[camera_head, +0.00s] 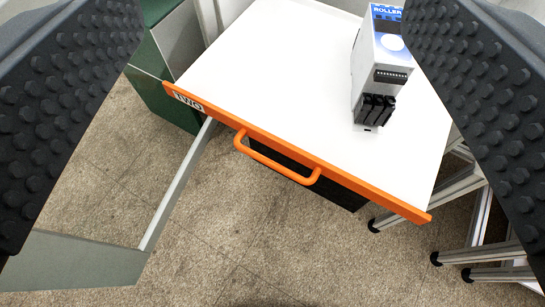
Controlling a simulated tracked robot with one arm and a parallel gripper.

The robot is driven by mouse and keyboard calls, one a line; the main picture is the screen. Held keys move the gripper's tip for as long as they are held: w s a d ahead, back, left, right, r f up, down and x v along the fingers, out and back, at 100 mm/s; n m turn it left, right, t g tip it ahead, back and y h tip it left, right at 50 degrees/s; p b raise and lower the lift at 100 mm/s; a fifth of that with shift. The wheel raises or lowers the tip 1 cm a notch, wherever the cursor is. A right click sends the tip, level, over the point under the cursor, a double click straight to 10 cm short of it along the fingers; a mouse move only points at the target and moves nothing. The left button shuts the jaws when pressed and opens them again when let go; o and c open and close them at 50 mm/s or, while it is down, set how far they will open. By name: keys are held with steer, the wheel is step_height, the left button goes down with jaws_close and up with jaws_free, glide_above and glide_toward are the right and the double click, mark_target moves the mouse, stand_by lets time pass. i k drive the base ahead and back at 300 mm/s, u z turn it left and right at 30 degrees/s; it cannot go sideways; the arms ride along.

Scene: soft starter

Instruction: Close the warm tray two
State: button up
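The warm tray two (270,72) is a white drawer top with an orange front edge labelled "TWO" and an orange bar handle (277,160). It is pulled out over the floor. A grey and blue device (368,66) marked "ROLLER" with black connectors stands on its right part. My gripper (268,130) shows as two black studded fingers at the left and right edges of the view. They are wide apart with nothing between them touching either finger. The handle lies between them in the picture, apart from both. The tray's back end is cut off at the top.
A green-grey cabinet (160,105) stands behind the tray at left. A grey panel (75,262) with a metal rail (178,185) lies at lower left. Metal frame legs (470,215) with black feet stand at right. The floor (260,235) before the handle is clear.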

mark_target(279, 76)
steer(key=u, duration=0.75)
steer(key=k, duration=1.2)
steer(key=z, duration=0.65)
steer(key=i, duration=1)
steer(key=u, duration=0.1)
